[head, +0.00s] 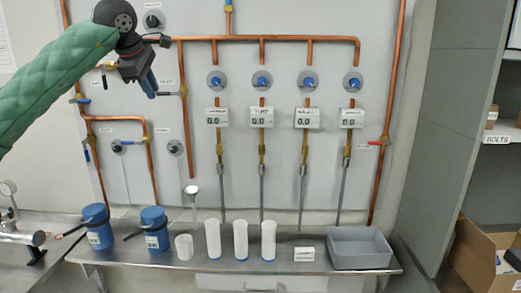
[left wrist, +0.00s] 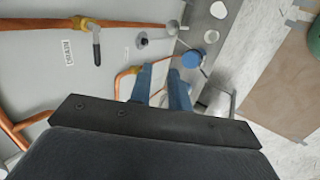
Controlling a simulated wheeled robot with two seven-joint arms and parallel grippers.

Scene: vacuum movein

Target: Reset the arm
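My left arm, in a green quilted sleeve (head: 55,80), comes in from the left in the head view. Its left gripper (head: 150,88) hangs in front of the upper left of the wall panel, apart from the pipes as far as I can see. In the left wrist view the two blue fingers of the left gripper (left wrist: 161,74) stand apart with a gap between them and nothing held. My right gripper is not in either view.
Copper pipes (head: 270,39) with valves run over the panel. A steel bench (head: 215,268) below carries two blue canisters (head: 97,226) (head: 154,229), white cylinders (head: 241,240) and a grey bin (head: 359,248). A cardboard box (head: 480,255) stands at right.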

